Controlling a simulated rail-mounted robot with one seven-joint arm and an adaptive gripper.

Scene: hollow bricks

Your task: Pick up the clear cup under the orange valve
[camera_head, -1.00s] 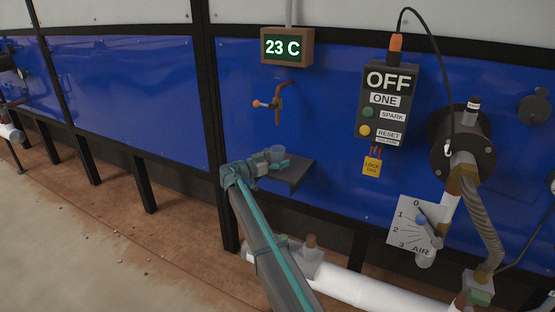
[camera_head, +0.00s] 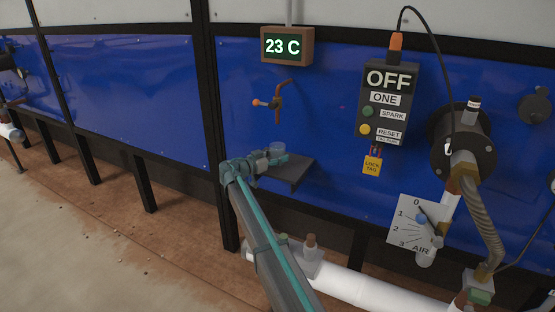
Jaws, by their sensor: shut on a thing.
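The clear cup (camera_head: 277,149) is small and see-through, just above the dark shelf on the blue wall. The orange valve (camera_head: 278,102) is on the wall above it, with its spout and an orange knob to the left. My gripper (camera_head: 278,160) reaches in from the left and is shut on the cup. The cup looks upright. The gripper hides its lower part, and I cannot tell how far it is from the shelf.
The dark shelf (camera_head: 290,176) juts from the wall below the cup. A temperature display (camera_head: 286,46) reading 23 C is above the valve. A control box (camera_head: 387,103) and a hose fitting (camera_head: 462,140) are to the right. A white pipe (camera_head: 370,290) runs low in front.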

